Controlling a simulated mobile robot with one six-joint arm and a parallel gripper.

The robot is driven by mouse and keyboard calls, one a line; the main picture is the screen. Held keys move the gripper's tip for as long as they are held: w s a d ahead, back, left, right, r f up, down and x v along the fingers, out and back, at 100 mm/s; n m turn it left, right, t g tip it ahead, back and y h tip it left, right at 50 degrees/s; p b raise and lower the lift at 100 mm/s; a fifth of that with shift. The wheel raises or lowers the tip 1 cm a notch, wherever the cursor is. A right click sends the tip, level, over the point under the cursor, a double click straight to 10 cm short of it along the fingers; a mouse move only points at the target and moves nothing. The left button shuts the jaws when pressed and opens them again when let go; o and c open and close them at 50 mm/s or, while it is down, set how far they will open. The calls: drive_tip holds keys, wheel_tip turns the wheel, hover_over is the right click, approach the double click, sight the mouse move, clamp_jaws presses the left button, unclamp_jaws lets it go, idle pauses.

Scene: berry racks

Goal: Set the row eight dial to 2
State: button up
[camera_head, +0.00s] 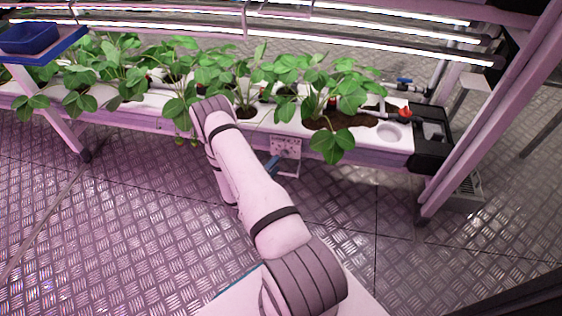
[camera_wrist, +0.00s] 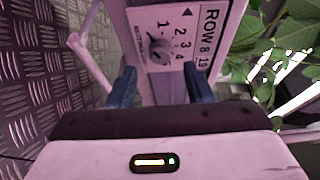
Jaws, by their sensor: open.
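The row eight dial (camera_wrist: 157,50) is a small grey knob on a white panel marked "ROW 8" (camera_wrist: 185,22). Numbers 1 to 4 curve around the knob. I cannot tell which number it points at. In the head view the panel (camera_head: 287,147) hangs on the front of the white planting gutter; the dial is too small to read there. My gripper (camera_wrist: 161,86) is open, its two blue fingers spread to either side of the dial's line and apart from the knob. In the head view my gripper (camera_head: 272,164) shows only as a bit of blue beside the panel, mostly hidden by my arm.
The gutter (camera_head: 372,153) carries several leafy strawberry plants (camera_head: 240,75); leaves also hang at the right of the wrist view (camera_wrist: 275,45). A blue tray (camera_head: 28,38) is far left. The floor (camera_head: 110,220) in front is clear.

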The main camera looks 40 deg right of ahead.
sight(283, 156)
drive_tip(key=shift+b+x, duration=0.6)
drive_tip(key=shift+x, duration=1.75)
drive_tip(key=c, duration=1)
drive_tip(key=shift+r, duration=0.1)
